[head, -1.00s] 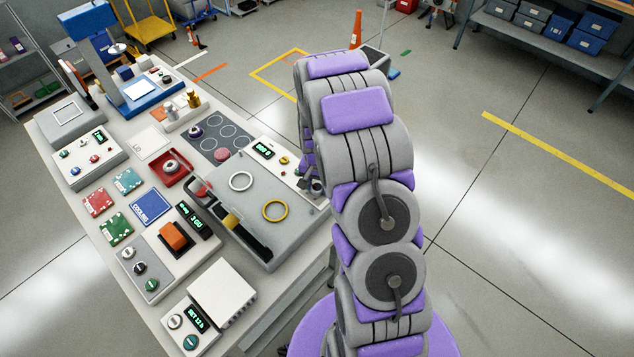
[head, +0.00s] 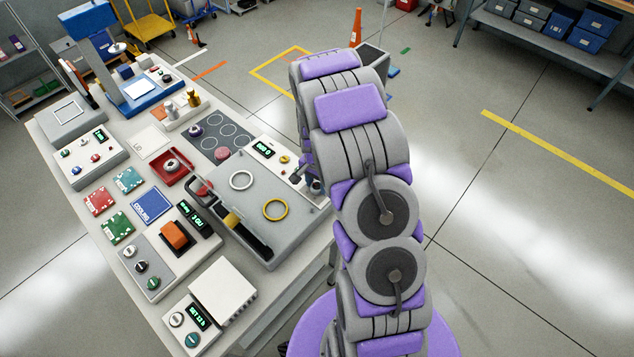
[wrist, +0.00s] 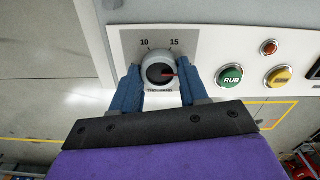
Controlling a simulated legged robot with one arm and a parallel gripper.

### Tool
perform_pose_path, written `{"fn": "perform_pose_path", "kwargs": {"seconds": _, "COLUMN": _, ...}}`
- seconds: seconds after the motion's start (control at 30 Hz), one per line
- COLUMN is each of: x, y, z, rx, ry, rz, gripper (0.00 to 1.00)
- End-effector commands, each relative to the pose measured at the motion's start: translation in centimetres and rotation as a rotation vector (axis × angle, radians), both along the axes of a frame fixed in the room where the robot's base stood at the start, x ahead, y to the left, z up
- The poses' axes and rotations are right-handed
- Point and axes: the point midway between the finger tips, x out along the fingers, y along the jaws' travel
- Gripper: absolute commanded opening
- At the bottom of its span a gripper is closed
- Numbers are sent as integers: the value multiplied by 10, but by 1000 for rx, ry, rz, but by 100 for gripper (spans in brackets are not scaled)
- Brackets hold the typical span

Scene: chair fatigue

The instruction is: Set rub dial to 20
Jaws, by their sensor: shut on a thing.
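The dial (wrist: 159,71) shows in the wrist view as a round light-grey knob with a dark centre and a red pointer. Its pointer is turned to the right in the picture. Marks 10 and 15 are legible above it; the wording below it is too small to read. My gripper (wrist: 160,84) has its two blue fingers on either side of the knob, shut on it.
A green RUB button (wrist: 229,76), a yellow button (wrist: 279,76) and a small red button (wrist: 268,47) sit right of the dial on the white panel. In the head view, the grey machine (head: 285,236) with two rings stands at the bench's right edge.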

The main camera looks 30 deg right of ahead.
Motion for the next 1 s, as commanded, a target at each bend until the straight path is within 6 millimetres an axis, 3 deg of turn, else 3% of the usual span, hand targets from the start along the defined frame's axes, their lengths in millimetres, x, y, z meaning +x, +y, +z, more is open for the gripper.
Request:
{"fn": "perform_pose_path", "kwargs": {"seconds": 0.07, "x": 4, "y": -1, "z": 2, "rx": -4, "ry": -11, "rz": 0, "gripper": 13}}
{"fn": "perform_pose_path", "kwargs": {"seconds": 0.1, "x": 4, "y": -1, "z": 2, "rx": -4, "ry": -11, "rz": 0, "gripper": 47}}
{"fn": "perform_pose_path", "kwargs": {"seconds": 0.33, "x": 2, "y": 0, "z": 1, "rx": -2, "ry": -7, "rz": 1, "gripper": 69}}
{"fn": "perform_pose_path", "kwargs": {"seconds": 0.67, "x": 1, "y": 0, "z": 5, "rx": 0, "ry": -4, "rz": 1, "gripper": 69}}
{"fn": "perform_pose_path", "kwargs": {"seconds": 0.87, "x": 1, "y": -1, "z": 31, "rx": -3, "ry": -7, "rz": 1, "gripper": 69}}
{"fn": "perform_pose_path", "kwargs": {"seconds": 1.0, "x": 2, "y": -1, "z": 62, "rx": -2, "ry": -8, "rz": 1, "gripper": 69}}
